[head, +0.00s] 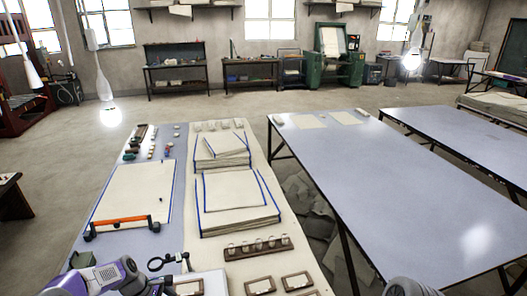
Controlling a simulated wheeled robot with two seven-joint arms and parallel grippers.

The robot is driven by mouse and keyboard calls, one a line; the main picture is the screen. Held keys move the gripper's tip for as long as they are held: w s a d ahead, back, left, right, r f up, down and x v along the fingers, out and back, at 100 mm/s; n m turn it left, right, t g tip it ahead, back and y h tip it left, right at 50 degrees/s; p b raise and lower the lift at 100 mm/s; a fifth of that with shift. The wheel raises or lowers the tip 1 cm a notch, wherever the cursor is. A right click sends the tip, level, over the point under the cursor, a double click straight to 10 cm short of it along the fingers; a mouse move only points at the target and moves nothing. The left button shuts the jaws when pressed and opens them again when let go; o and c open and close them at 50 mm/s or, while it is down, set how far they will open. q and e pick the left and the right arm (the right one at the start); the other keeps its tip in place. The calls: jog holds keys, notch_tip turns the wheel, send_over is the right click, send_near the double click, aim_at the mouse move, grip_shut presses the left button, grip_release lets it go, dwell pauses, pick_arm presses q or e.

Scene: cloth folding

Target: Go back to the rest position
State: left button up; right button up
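A cream cloth with blue edges (135,188) lies flat on the left part of the near table. Two stacks of cream cloths with blue edges are to its right, a larger near stack (235,192) and a smaller far stack (220,147). Purple and grey links of my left arm show at the bottom left, below the flat cloth and apart from it. A grey rounded part, probably of my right arm, just shows at the bottom edge right of centre. No fingertips of either gripper can be made out.
An orange bar with black ends (122,223) lies across the flat cloth's near edge. A black ring-shaped tool (168,261) and a brown rack (258,248) are nearer. A long grey-blue table (390,185) stands to the right, mostly clear. Lamps hang above.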

pick_arm(q)
jog(key=s+d+f+m+b, duration=0.3)
jog(key=s+d+f+m, duration=0.15)
jog(key=d+f, duration=0.4)
jog(key=s+d+f+m+b, duration=0.2)
jog(key=s+d+f+m, duration=0.3)
jog(key=f, duration=0.6)
jog(key=s+d+f+m+b, duration=0.1)
jog(key=s+d+f+m, duration=0.1)
jog(key=s, duration=0.4)
jog(key=s+d+f+m+b, duration=0.2)
jog(key=s+d+f+m, duration=0.1)
jog(key=s, duration=0.3)
jog(key=shift+d+f+m, duration=0.35)
jog(key=shift+d+f, duration=0.05)
jog(key=shift+d, duration=0.4)
